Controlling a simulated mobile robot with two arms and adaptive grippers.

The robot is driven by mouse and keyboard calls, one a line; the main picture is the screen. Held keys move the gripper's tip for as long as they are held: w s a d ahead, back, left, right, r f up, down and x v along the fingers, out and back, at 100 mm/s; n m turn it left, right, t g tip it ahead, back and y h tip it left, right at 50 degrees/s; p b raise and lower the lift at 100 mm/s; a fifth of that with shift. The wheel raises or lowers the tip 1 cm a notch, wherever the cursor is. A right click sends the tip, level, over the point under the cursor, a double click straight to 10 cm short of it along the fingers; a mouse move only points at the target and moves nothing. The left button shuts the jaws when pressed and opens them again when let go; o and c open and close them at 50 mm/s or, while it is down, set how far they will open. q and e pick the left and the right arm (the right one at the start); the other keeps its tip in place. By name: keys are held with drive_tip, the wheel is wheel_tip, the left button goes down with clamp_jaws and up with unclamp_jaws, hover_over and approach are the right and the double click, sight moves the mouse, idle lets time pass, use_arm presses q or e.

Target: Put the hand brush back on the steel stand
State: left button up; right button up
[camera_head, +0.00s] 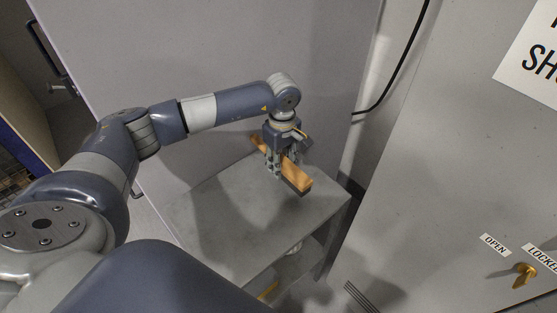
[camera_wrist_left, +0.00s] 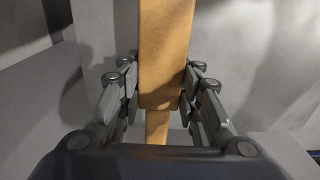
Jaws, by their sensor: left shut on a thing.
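The hand brush (camera_head: 294,178) has an orange-tan wooden body with a dark underside. My left gripper (camera_head: 273,165) is shut on it, with fingers on both sides of the wood. In the left wrist view the brush's wooden body (camera_wrist_left: 166,50) runs between the two fingers of the gripper (camera_wrist_left: 160,100). The steel stand (camera_head: 235,225) is a grey table with a flat bare top, and the brush is over its far right part. I cannot tell whether the brush touches the top. My right gripper is not in view.
A grey panel (camera_head: 220,60) rises behind the stand. To the right is a large grey cabinet door (camera_head: 450,170) with a brass lock knob (camera_head: 525,274) and OPEN and LOCKED labels. A black cable (camera_head: 400,65) hangs at the back. The stand's near top is clear.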

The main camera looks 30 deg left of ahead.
use_arm(q)
drive_tip(key=shift+w+a, duration=0.75)
drive_tip(key=shift+a, duration=0.1)
drive_tip(key=shift+w+a+f+p, duration=0.1)
drive_tip(key=shift+a+f+p, duration=0.15)
drive_tip(key=shift+p, duration=0.15)
wheel_tip(320, 180, down, 3)
drive_tip(key=shift+d+r+p, duration=0.1)
drive_tip(key=shift+r+p, duration=0.1)
drive_tip(key=shift+p, duration=0.3)
drive_tip(key=shift+f, duration=0.35)
drive_tip(key=shift+f, duration=0.15)
drive_tip(key=o, duration=1)
